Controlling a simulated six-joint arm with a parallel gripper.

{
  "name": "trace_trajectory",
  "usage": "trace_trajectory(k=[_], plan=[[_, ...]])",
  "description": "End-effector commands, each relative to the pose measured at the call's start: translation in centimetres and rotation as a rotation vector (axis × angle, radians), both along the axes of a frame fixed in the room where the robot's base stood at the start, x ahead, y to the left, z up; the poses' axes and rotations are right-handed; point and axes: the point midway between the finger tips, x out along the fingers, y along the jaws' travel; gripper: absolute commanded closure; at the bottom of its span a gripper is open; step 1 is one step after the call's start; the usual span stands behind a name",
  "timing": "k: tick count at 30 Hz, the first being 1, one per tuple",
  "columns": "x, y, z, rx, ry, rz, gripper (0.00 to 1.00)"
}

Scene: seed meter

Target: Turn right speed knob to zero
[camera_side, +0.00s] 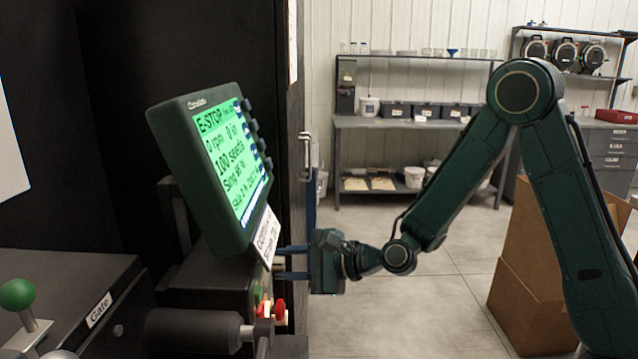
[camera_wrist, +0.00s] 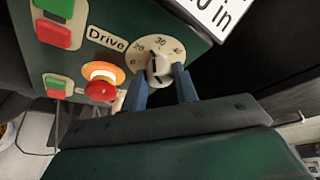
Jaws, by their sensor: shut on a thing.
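The speed knob (camera_wrist: 158,70) is a pale round knob on a cream dial plate (camera_wrist: 136,54) with numbers running from 0 at the left past 20 and 30 to 40. A dark line on the knob points roughly up, near the 20 to 30 part of the scale. My gripper (camera_wrist: 160,86) has its two blue fingers on either side of the knob and is shut on it. In the side view my gripper (camera_side: 279,263) reaches left to the panel under the tilted screen. The knob is hidden there. The green screen (camera_side: 231,160) reads E-STOP and 0 rpm.
Left of the dial are a "Drive" label (camera_wrist: 105,40), a red mushroom button (camera_wrist: 100,90) with an orange ring, and green and red buttons (camera_wrist: 54,35). A white sign (camera_side: 266,238) hangs just above my fingers. A green-balled lever (camera_side: 17,294) stands at the far left.

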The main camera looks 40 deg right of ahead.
Motion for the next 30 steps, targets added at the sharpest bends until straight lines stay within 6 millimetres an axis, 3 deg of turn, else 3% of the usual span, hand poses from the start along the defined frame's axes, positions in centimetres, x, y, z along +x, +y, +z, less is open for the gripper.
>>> trace_trajectory(k=[30], plan=[[-0.1,0.07,-0.33,-0.313,-0.312,-0.001,0.93]])
